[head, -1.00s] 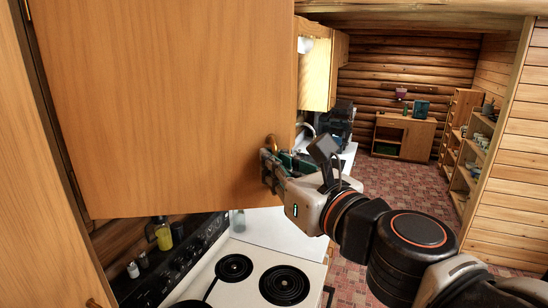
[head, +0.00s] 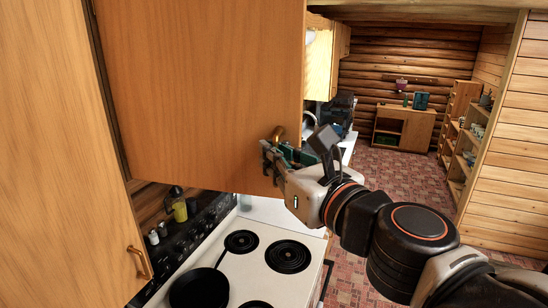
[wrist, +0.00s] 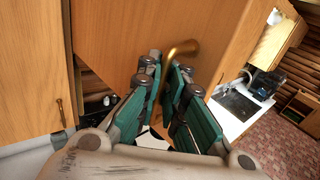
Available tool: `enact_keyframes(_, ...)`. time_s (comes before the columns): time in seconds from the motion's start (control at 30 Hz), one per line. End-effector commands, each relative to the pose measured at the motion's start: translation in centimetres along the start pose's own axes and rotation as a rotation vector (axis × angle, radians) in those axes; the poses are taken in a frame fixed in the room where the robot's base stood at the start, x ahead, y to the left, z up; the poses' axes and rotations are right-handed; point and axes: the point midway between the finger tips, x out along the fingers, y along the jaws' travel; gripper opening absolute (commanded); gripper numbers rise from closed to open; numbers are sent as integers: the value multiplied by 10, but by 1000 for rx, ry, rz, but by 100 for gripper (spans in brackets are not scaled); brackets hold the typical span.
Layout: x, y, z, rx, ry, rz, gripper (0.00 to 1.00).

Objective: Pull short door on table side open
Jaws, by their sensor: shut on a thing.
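The short wooden cabinet door (head: 205,90) hangs above the stove in the head view, its lower edge well over the burners. It also fills the upper middle of the wrist view (wrist: 120,40). Its brass handle (head: 279,132) is near the lower right corner and shows as a curved bar in the wrist view (wrist: 180,50). My gripper (head: 270,154) is at this handle, with its green-padded fingers shut on it (wrist: 168,72). The fingers hide the handle's lower part. The cabinet's inside is not visible, and I cannot tell how far the door stands from its frame.
A tall cabinet door (head: 55,160) with its own brass handle (head: 139,262) stands close at left. Below is the white stove (head: 260,268) with a black pan (head: 198,288). A yellow bottle (head: 180,210) stands behind the stove. Open tiled floor (head: 390,175) lies to the right.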

Motion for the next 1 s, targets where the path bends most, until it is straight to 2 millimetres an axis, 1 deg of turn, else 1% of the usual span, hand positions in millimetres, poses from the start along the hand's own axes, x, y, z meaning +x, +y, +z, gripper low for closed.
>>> enact_keyframes(0.17,0,-1,-1,0,0,-2,0)
enact_keyframes(0.2,0,-1,-1,0,0,-2,15)
enact_keyframes(0.53,0,0,0,0,0,-1,15)
enact_keyframes(0.67,-4,0,0,0,0,-1,15)
enact_keyframes(0.77,-12,-1,0,0,0,-1,15)
enact_keyframes(1.0,-41,-1,-1,0,0,-3,15)
